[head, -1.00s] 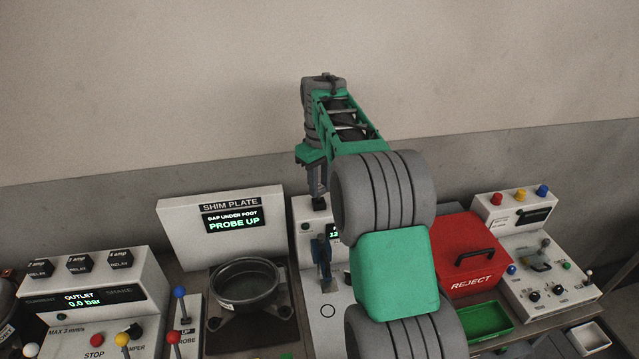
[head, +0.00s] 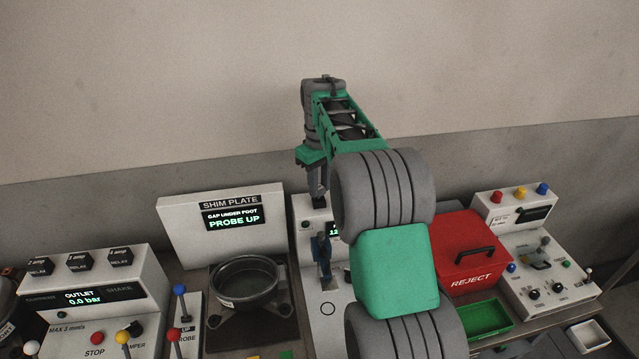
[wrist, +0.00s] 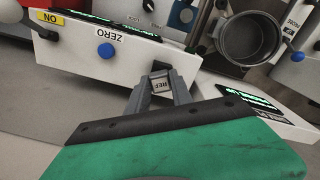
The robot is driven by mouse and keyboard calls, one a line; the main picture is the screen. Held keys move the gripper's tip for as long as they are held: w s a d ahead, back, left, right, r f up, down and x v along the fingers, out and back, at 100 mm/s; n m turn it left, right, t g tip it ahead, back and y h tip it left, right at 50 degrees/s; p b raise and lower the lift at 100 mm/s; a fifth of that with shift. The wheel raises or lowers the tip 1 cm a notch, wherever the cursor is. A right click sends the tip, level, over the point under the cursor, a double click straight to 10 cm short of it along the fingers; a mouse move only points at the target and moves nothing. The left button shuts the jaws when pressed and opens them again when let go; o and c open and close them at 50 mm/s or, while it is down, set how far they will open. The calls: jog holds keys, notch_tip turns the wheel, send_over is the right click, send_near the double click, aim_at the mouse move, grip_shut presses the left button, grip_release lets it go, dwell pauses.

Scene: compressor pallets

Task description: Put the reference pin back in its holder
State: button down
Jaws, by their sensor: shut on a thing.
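My gripper (head: 317,192) points down above the white gauge box behind the bench's middle. In the wrist view its fingers (wrist: 160,86) are shut on the reference pin (wrist: 161,85), whose square grey top reads REF. In the head view only a small dark part of the pin (head: 318,201) shows below the fingers. The pin is held above the box, and I cannot tell whether its lower end touches anything. I cannot make out the pin's holder for certain; my fingers and arm hide part of that area.
The white box marked ZERO (wrist: 140,47) has a blue button. A blue-and-black upright fixture (head: 323,252) stands in front of the gripper. A round metal bowl (head: 245,282) sits left, before the SHIM PLATE panel (head: 180,235). A red REJECT bin (head: 470,265) stands right.

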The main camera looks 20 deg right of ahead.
aim_at(320, 188)
jog(key=shift+f+b, duration=0.35)
jog(key=shift+f, duration=0.5)
jog(key=c, duration=1.1)
grip_release()
jog(key=shift+o, duration=0.2)
notch_tip(320, 188, up, 7)
jog(key=shift+r+b, duration=0.1)
jog(key=shift+b, duration=0.45)
jog(key=shift+r, duration=0.25)
